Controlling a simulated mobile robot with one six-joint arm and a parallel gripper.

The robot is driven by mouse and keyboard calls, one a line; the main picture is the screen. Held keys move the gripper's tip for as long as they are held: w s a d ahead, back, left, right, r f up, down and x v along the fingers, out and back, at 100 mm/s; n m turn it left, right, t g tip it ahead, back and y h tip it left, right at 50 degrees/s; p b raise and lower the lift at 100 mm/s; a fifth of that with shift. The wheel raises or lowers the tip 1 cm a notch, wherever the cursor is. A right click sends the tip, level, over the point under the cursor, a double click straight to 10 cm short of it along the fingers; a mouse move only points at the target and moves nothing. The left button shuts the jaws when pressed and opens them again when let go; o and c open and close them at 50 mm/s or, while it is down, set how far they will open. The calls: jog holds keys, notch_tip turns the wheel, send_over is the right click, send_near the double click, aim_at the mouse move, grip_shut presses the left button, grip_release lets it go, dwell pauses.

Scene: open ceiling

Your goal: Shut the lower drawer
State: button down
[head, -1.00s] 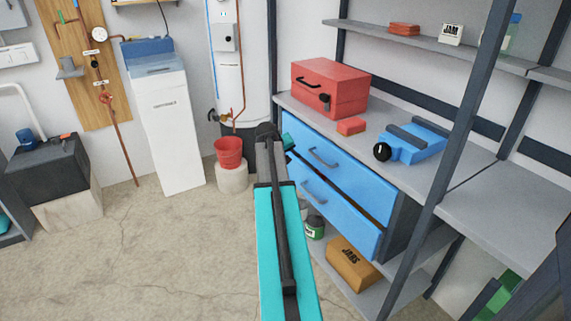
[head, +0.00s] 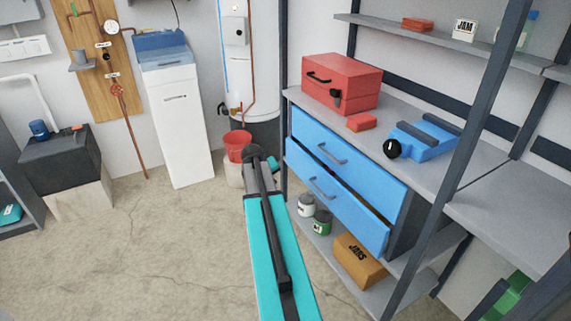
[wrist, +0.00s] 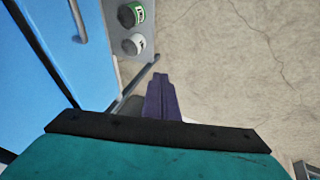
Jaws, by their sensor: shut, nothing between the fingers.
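The lower drawer (head: 345,207) is the lower of two blue drawers under the grey worktop in the head view. Its front stands out past the upper drawer (head: 365,175), with a gap along its top edge, so it is partly open. Its grey bar handle (head: 322,189) faces the room. In the wrist view a blue front (wrist: 35,50) with a bar handle (wrist: 77,20) fills the left side. My gripper (wrist: 161,78) is shut and empty, apart from that front, over the floor. In the head view my arm hides most of the gripper, left of the drawers.
A shelf below the drawers holds two cans (head: 321,222) and a JARS box (head: 358,261). A red bucket (head: 237,145) stands behind my arm. A dark rack post (head: 455,150) rises at the right. The floor at left is clear.

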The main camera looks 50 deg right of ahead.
jog(key=s+a+f+n+g+y, duration=0.1)
jog(key=s+a+f+y, duration=0.1)
jog(key=a+f, duration=1.2)
jog(key=s+a+f+n+g+y, duration=0.15)
jog(key=a+f, duration=0.75)
jog(key=a, duration=0.9)
jog(key=s+a+f+n+g, duration=0.1)
jog(key=s+a+f+g, duration=0.1)
jog(key=s+a+f, duration=0.4)
jog(key=s+a+f+n+g+y, duration=0.1)
jog(key=s+a+f, duration=0.4)
jog(key=s+a, duration=1)
jog(key=s+g, duration=0.1)
jog(key=s, duration=0.1)
jog(key=shift+s+f, duration=0.35)
jog(key=shift+s+n+y, duration=0.1)
jog(key=shift+n+y, duration=0.15)
jog(key=shift+n, duration=0.1)
